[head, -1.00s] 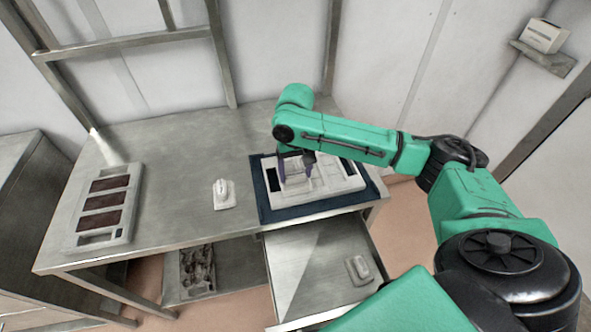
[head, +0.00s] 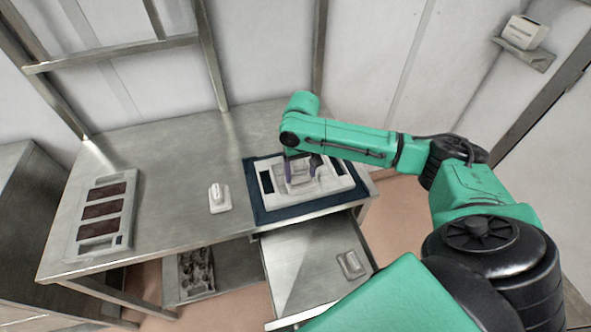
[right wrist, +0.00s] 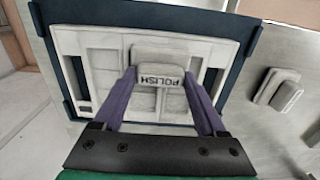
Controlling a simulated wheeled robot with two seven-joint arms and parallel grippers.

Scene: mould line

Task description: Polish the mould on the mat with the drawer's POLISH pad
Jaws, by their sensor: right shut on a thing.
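The mould (head: 345,182), a pale block with recesses, lies on the dark blue mat (head: 262,216) at the table's front right. It also shows in the right wrist view (right wrist: 80,42). My right gripper (head: 301,164) is over the mould, shut on a pale pad (right wrist: 158,75) labelled POLISH, which reads upside down in the right wrist view. I cannot tell whether the pad touches the mould. The drawer (head: 300,258) below the mat is open and holds another pale pad (head: 350,264) on its right side. My left gripper is not in view.
A pale piece with a raised grip (head: 219,198) stands on the table (head: 165,165) left of the mat. A mould with dark red cavities (head: 104,212) lies at the far left. A tray of dark items (head: 196,272) is below.

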